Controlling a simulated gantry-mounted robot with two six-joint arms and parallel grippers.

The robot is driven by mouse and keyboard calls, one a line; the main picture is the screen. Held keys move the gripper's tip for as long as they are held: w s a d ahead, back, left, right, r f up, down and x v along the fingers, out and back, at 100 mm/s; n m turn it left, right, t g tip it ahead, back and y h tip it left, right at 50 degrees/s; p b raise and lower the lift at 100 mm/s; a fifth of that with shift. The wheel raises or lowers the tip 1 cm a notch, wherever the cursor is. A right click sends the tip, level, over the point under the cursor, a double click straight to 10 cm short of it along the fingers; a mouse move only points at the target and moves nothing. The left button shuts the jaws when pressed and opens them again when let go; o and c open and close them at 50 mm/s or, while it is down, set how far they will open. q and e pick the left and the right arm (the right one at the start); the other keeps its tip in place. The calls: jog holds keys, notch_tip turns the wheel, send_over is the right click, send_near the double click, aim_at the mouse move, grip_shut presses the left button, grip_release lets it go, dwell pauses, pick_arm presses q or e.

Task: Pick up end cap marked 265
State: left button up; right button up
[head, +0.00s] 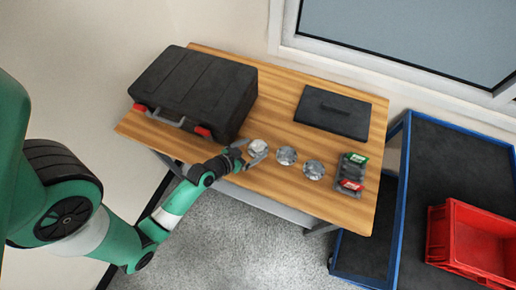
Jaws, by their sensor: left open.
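Three round silvery end caps lie in a row on the wooden table (285,185): the left one (258,146), the middle one (287,156) and the right one (314,169). Their markings are too small to read, so I cannot tell which is 265. My left gripper (251,155) is open at the left cap, with its fingers by the cap's near left side. I cannot tell whether they touch it. My right gripper is not in view.
A black case (190,82) with red latches stands at the table's back left. A dark flat lidded item (333,111) lies at the back right. A small dark tray (351,174) with green and red items is right of the caps. A blue cart (440,165) holds a red crate (437,236).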

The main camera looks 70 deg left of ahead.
pick_arm(q)
jog(key=shift+x, duration=1)
jog(key=shift+r, duration=0.1)
grip_shut()
